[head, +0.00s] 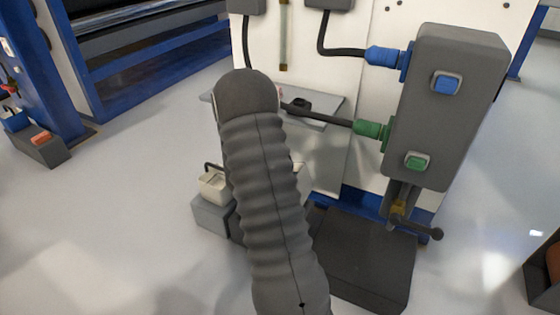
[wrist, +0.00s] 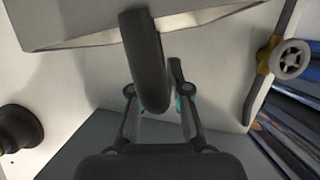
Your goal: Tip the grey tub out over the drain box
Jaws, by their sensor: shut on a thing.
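In the wrist view, my gripper (wrist: 158,90) is shut on the thick dark handle of the grey tub (wrist: 75,25). The tub's pale wall and rim fill the top of that view, and most of the tub is out of frame. I cannot tell how far it is tilted or what is in it. In the head view my sleeved arm hides the gripper; a pale sliver beside the arm may be part of the tub. A low dark box, likely the drain box (head: 362,255), stands on the floor right of my arm, below the control box.
A pale tub with a dark handle (head: 214,186) stands on a grey block (head: 212,218) left of my arm. A grey control box (head: 450,120) with blue and green buttons and a valve lever (head: 412,228) are at right.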

